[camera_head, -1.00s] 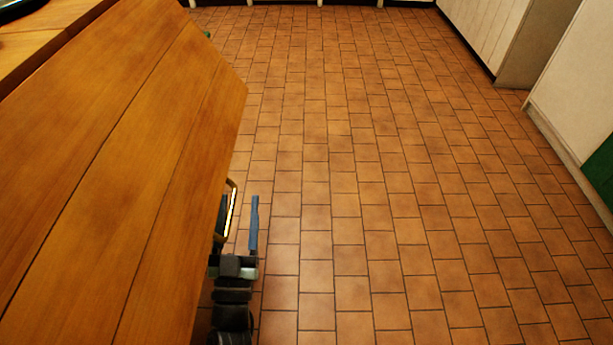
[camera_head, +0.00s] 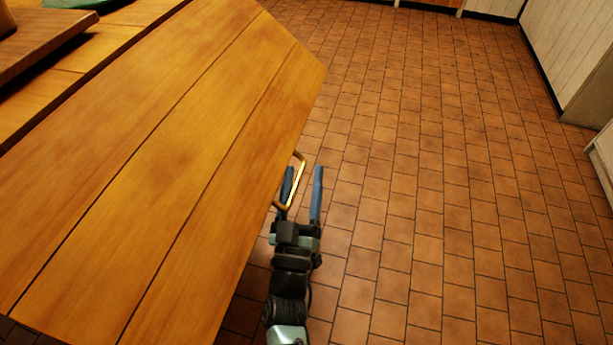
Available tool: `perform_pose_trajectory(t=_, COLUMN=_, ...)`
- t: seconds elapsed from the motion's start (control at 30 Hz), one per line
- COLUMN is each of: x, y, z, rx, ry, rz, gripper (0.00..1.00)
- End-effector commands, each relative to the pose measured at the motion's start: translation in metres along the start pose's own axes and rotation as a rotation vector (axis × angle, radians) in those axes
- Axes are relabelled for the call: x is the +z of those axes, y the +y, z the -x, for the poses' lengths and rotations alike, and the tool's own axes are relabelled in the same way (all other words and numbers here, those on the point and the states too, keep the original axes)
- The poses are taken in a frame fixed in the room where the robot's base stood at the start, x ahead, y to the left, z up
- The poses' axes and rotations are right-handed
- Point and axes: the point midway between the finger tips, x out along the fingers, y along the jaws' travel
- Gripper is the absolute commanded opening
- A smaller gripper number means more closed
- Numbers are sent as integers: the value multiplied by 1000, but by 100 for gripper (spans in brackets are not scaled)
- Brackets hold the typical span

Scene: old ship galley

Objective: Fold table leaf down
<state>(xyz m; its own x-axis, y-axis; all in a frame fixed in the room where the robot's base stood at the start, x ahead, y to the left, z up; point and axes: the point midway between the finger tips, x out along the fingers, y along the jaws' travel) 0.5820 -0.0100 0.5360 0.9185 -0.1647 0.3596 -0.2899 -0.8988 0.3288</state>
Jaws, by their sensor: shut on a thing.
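The wooden table leaf (camera_head: 170,150) fills the left half of the head view. Its surface is plank-built and tilts downward from the table (camera_head: 110,38) toward the right. A brass bar handle (camera_head: 299,179) sticks out from its right edge. My gripper (camera_head: 303,178) is at this edge with its two blue fingers on either side of the handle, shut on it. The left finger is partly hidden behind the handle. The underside of the leaf is hidden.
A dark wooden board (camera_head: 40,45) and a green item (camera_head: 85,4) are on the table top at upper left. The tiled floor (camera_head: 440,190) to the right is clear. Pale panelled cabinets (camera_head: 570,50) stand along the right side.

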Motion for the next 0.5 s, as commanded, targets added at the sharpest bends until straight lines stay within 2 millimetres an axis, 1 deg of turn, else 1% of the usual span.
perform_pose_trajectory(t=0.03, x=-1, y=7, z=-3, rx=16, ry=5, rz=0, gripper=45)
perform_pose_trajectory(t=0.17, x=-1, y=6, z=-1, rx=15, ry=4, rz=1, gripper=45)
perform_pose_trajectory(t=0.27, x=0, y=6, z=4, rx=13, ry=3, rz=1, gripper=45)
perform_pose_trajectory(t=0.5, x=1, y=3, z=22, rx=9, ry=-2, rz=2, gripper=45)
